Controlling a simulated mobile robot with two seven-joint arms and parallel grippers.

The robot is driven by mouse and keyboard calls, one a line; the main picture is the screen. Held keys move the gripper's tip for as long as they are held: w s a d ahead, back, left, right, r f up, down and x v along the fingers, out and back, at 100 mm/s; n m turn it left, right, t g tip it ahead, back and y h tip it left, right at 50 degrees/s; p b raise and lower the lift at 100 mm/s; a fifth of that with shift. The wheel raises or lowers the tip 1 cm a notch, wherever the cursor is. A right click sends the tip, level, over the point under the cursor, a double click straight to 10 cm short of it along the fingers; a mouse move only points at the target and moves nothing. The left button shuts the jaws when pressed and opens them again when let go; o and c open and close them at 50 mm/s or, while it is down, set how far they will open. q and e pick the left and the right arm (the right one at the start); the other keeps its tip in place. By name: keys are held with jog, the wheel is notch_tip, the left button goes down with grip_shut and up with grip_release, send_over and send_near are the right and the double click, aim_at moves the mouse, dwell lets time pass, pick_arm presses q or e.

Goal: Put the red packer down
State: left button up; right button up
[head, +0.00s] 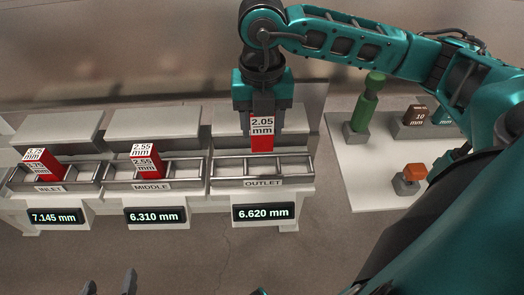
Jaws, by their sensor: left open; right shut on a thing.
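My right gripper (262,126) is shut on a red packer (262,144) with a white "2.05 mm" label. It holds the packer upright over the back part of the outlet rack (263,183). I cannot tell whether its lower end touches the rack. A red packer marked 3.75 mm (48,168) sits in the inlet rack (48,188). Another marked 2.55 mm (148,166) sits in the middle rack (152,186). My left gripper (109,285) is open and empty at the bottom edge, with only its fingertips showing.
Displays below the racks read 7.145 mm (54,217), 6.310 mm (156,215) and 6.620 mm (263,212). On the white table (366,180) at right stand a green cylinder (364,105), a dark block marked 10 mm (417,118) and an orange-topped grey piece (410,177).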

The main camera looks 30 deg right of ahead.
notch_tip(320, 180, down, 10)
jog(key=shift+r+b, duration=0.1)
jog(key=shift+b, duration=0.8)
jog(key=shift+f, duration=0.3)
jog(key=o, duration=1.1)
jog(key=shift+r, duration=0.1)
